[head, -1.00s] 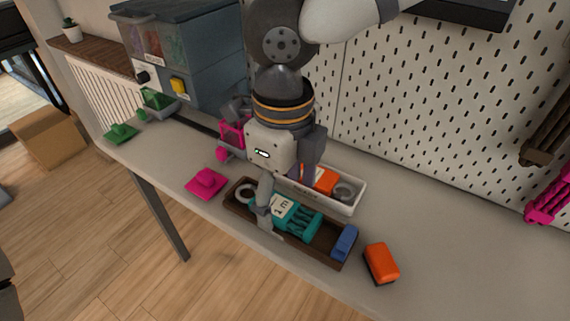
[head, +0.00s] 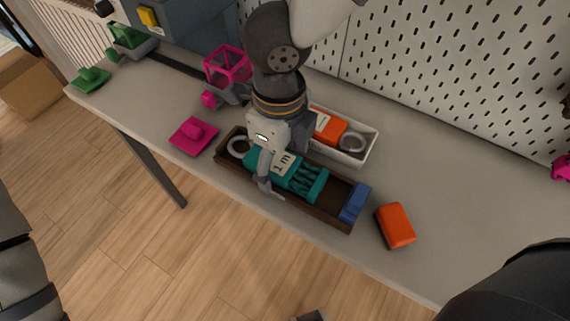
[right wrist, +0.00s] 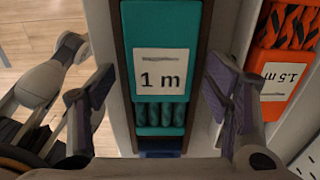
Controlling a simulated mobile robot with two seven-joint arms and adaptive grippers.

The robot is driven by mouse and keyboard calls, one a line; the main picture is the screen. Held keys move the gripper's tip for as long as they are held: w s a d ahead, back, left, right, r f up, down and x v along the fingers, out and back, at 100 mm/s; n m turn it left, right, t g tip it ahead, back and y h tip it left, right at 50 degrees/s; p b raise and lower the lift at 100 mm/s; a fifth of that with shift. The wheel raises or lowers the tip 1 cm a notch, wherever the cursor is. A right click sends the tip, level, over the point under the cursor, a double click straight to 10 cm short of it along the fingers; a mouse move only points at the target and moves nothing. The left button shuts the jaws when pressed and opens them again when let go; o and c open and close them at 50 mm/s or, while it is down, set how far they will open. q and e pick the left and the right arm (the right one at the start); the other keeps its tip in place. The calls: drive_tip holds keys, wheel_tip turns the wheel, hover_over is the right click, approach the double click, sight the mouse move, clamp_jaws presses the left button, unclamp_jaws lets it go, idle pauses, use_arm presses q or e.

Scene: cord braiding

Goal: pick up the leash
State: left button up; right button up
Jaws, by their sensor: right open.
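The leash (head: 310,181) is a teal bundle with a white "1 m" label, lying in a long brown tray (head: 315,214). In the right wrist view the leash (right wrist: 161,30) runs up the middle, its coils showing below the label. My right gripper (head: 277,168) is over the tray, with its fingers on either side of the leash. In the right wrist view the right gripper (right wrist: 160,88) is open, with a gap between each pad and the leash. My left gripper is not in view.
A white tray (head: 370,150) with an orange "1.5 m" bundle (head: 328,128) and a grey ring stands just behind the brown tray. A blue block (head: 354,203) is at the brown tray's right end. An orange block (head: 396,225) and a pink piece (head: 193,137) lie on the table.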

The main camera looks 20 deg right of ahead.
sight(280, 161)
drive_tip(key=shift+r, duration=0.1)
drive_tip(key=c, duration=1.4)
drive_tip(key=shift+r, duration=0.2)
wheel_tip(280, 161, up, 3)
drive_tip(key=shift+w+f+p, duration=0.1)
drive_tip(key=shift+w+p, duration=0.05)
drive_tip(key=shift+p, duration=0.3)
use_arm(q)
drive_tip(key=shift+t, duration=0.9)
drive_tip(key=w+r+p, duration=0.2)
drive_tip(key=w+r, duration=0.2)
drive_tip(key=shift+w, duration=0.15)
use_arm(e)
drive_tip(key=s+a+r, duration=0.9)
drive_tip(key=a, duration=0.1)
drive_tip(key=shift+s+a+r, duration=0.1)
drive_tip(key=shift+s+r, duration=0.3)
